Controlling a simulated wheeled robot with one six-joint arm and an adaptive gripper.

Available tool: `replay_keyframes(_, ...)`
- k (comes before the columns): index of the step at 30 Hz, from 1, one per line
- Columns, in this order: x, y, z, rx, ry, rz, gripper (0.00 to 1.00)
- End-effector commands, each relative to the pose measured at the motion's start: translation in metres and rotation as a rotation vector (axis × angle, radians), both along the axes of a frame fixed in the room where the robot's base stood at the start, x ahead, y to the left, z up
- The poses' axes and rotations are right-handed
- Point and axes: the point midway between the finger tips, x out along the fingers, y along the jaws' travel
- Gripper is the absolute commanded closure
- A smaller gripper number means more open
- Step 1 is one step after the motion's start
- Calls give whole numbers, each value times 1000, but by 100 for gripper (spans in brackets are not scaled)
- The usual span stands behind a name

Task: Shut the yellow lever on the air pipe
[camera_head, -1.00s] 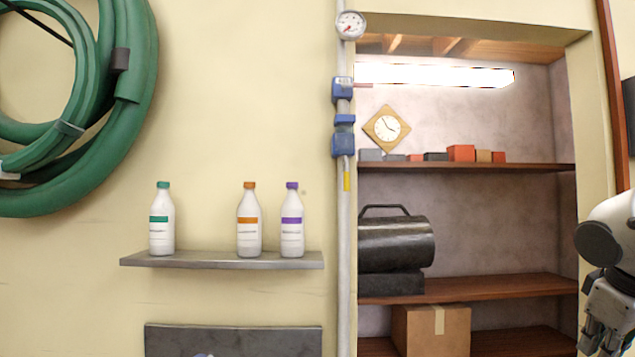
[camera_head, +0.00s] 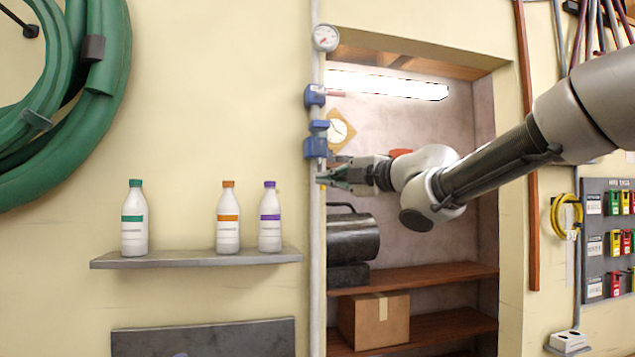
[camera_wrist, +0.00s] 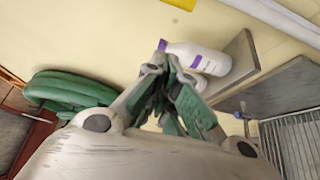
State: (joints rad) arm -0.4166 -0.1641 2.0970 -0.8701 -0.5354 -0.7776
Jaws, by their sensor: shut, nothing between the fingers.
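The air pipe (camera_head: 316,250) runs vertically on the wall beside the alcove, with blue valve bodies (camera_head: 316,148) and a gauge (camera_head: 325,38). My gripper (camera_head: 328,178) is shut and empty, its tips at the pipe just below the lower blue body. In the head view the gripper covers the place of the yellow lever, so I cannot make it out there. In the wrist view the shut fingertips (camera_wrist: 168,62) show against the wall, and a yellow piece, likely the lever (camera_wrist: 180,3), is cut off at the top edge. Contact is unclear.
A shelf (camera_head: 200,259) with three bottles stands left of the pipe. The alcove on the right holds shelves, a dark cylindrical machine (camera_head: 352,238) and a cardboard box (camera_head: 374,320). A green hose coil (camera_head: 105,110) hangs at the left.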

Motion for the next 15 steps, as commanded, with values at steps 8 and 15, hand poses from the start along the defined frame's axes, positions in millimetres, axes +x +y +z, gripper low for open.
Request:
replay_keyframes(8,32,33,-2,-2,4,-1,100)
replay_keyframes(15,67,70,-2,-1,5,-2,100)
